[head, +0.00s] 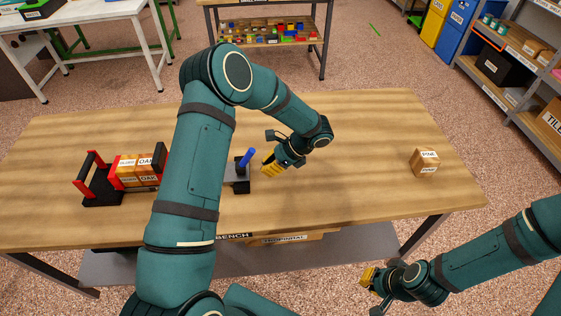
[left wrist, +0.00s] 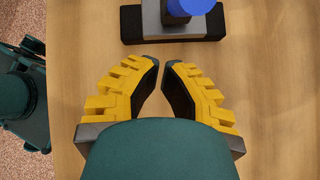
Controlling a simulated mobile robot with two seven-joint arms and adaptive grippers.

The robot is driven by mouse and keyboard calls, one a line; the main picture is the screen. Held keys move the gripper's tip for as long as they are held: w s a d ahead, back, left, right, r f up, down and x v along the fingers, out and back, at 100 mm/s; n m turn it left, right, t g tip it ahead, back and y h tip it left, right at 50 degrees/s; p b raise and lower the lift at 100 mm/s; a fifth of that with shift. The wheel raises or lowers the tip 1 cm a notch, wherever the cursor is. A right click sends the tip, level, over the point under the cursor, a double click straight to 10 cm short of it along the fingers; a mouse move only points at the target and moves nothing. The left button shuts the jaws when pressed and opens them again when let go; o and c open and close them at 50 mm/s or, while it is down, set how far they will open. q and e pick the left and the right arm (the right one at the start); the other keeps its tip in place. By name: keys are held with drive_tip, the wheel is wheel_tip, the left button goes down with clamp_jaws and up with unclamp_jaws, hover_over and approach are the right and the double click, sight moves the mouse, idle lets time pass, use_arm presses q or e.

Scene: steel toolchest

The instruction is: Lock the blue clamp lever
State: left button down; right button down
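The clamp (head: 237,178) is a grey block on a black base near the bench's front edge, partly hidden by my left arm. Its blue lever (head: 247,158) stands up, tilted to the right. The lever's round blue end also shows at the top edge of the left wrist view (left wrist: 197,6). My left gripper (head: 267,164) is just right of the lever, apart from it. In the left wrist view its yellow fingers (left wrist: 162,62) nearly meet at the tips, with nothing between them. My right gripper (head: 368,277) hangs in front of the bench, its fingers too small to judge.
A red-and-black holder (head: 100,195) with wooden blocks (head: 136,170) marked OAK stands at the left of the bench. A block marked PINE (head: 425,162) sits at the right. The bench top (head: 350,180) between clamp and PINE block is clear.

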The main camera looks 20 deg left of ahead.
sight(245, 159)
use_arm(q)
drive_tip(key=shift+s+a+r, duration=0.2)
drive_tip(key=shift+a+r, duration=0.2)
drive_tip(key=shift+a, duration=0.2)
drive_tip(key=shift+s+a+r, duration=0.15)
drive_tip(key=shift+a+r, duration=0.25)
drive_tip(key=shift+a, duration=0.15)
